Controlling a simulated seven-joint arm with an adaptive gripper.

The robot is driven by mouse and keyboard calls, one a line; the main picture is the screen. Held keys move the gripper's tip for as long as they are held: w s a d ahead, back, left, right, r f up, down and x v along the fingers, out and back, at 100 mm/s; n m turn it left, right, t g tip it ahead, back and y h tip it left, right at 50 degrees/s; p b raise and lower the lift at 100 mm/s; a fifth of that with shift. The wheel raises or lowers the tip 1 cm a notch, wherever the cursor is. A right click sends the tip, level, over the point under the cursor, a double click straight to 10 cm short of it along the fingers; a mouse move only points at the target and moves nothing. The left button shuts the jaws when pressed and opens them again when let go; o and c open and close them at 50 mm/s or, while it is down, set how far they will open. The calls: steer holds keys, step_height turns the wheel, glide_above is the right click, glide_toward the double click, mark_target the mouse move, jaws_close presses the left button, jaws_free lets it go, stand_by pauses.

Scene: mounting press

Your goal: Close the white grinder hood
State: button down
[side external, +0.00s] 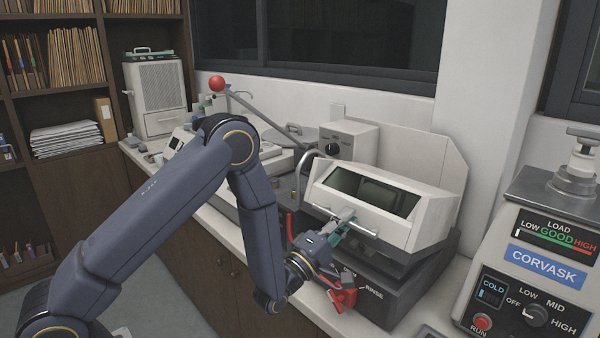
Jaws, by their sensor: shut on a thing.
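The white grinder hood (415,218) has a dark window and a bar handle (361,231) along its front lower edge. It sits over the dark grinder base (375,292), and a dark gap shows between the hood's lower edge and the base. My gripper (343,222) is at the left part of the handle, with its fingers shut on the bar. The fingertips are small in this view, and the gripper covers part of the hood's front.
A grey press marked CORVASK (545,255) stands at the right. A red-knobbed lever (217,84) rises behind my arm. A curved pipe (301,165) is left of the hood, and a red part (341,297) shows below my gripper. A white splash panel (440,160) stands behind.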

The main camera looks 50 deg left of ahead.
steer(key=shift+t, duration=0.6)
steer(key=f, duration=0.2)
steer(key=s+f, duration=0.1)
steer(key=f, duration=0.1)
steer(key=s+f, duration=0.1)
steer(key=shift+s+f, duration=0.15)
steer(key=shift+f, duration=0.25)
steer(key=shift+s+a+f+t, duration=0.15)
steer(key=shift+f+t, duration=0.2)
steer(key=shift+f, duration=0.45)
steer(key=shift+s+d+f+t, duration=0.15)
steer(key=shift+f+t, duration=0.2)
steer(key=shift+f, duration=0.45)
steer(key=shift+a+f, duration=0.15)
steer(key=c, duration=1.4)
jaws_free()
steer(key=shift+c, duration=0.2)
steer(key=v, duration=1.2)
